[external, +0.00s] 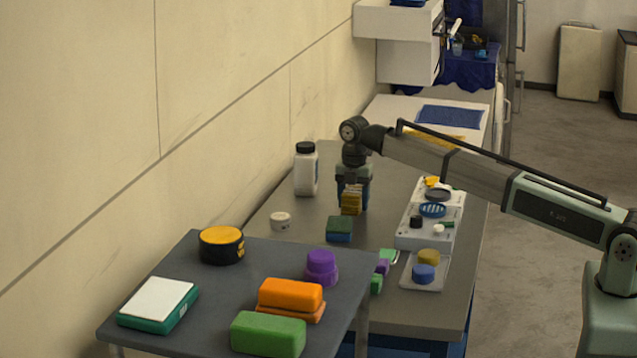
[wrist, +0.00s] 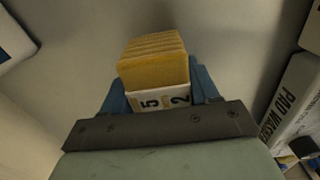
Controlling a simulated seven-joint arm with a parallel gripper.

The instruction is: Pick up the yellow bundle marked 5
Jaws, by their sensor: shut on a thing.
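The yellow bundle (wrist: 155,68) is in the wrist view, a layered yellow block with a white band that shows the digits 5 and 2. My gripper (wrist: 152,92) is shut on it, with a blue finger on each side. In the external view the yellow bundle (external: 351,203) hangs below my gripper (external: 352,192), over the grey table (external: 290,210). I cannot tell from the external view whether its lower end touches the table.
A dark green and blue block (external: 339,229) lies just in front of the bundle. A white bottle (external: 306,170) with a black cap stands to the left. A white tray (external: 408,240) with small parts is on the right. A lower-left grey table (external: 215,290) holds several coloured items.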

